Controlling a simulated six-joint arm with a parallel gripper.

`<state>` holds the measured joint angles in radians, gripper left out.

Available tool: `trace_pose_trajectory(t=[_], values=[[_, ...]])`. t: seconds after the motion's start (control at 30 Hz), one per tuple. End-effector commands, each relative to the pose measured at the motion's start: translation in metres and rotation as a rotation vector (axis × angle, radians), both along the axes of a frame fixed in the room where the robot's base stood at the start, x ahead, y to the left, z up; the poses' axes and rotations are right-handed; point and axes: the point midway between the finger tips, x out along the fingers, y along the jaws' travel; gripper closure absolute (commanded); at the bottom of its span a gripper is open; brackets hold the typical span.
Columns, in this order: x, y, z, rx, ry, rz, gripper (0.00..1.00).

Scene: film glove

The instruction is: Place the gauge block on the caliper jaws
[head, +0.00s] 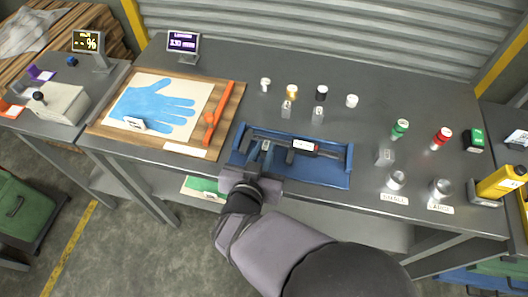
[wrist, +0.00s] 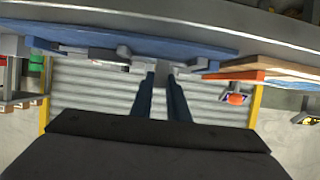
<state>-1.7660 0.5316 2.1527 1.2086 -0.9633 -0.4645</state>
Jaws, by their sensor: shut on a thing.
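The caliper (head: 303,145) lies on a blue stand (head: 325,178) at the front of the bench. Its jaw end is on the left, where my gripper (head: 262,152) partly covers it. In the wrist view my gripper (wrist: 160,82) has two dark fingers closed on a small grey piece (wrist: 161,76), which looks like the gauge block. It is right beside the caliper jaws and the blue stand (wrist: 150,42). I cannot tell whether the block touches the jaws. In the head view the block is hidden or too small to make out.
A wooden board (head: 235,98) with a blue glove (head: 155,106) is to the left. Small cylinders, clear blocks and metal cups (head: 396,180) stand behind and to the right. A yellow device (head: 500,182) is at the far right.

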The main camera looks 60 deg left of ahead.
Motion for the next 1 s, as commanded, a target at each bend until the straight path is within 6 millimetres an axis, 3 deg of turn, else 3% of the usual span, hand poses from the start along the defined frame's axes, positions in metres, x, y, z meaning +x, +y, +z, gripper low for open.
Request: trace_pose_trajectory(t=[0.13,0.57,0.6,0.63,1.0], values=[[0.0000,0.0002,-0.0111,0.001,-0.001,0.000,1.00],[0.0000,0.0002,-0.0158,0.002,-0.001,0.001,1.00],[-0.0001,0.0004,-0.0146,0.002,0.000,0.001,0.76],[-0.0001,0.0003,-0.0145,0.002,0.000,0.001,0.69],[-0.0001,0.0003,-0.0108,0.002,0.000,0.001,0.67]])
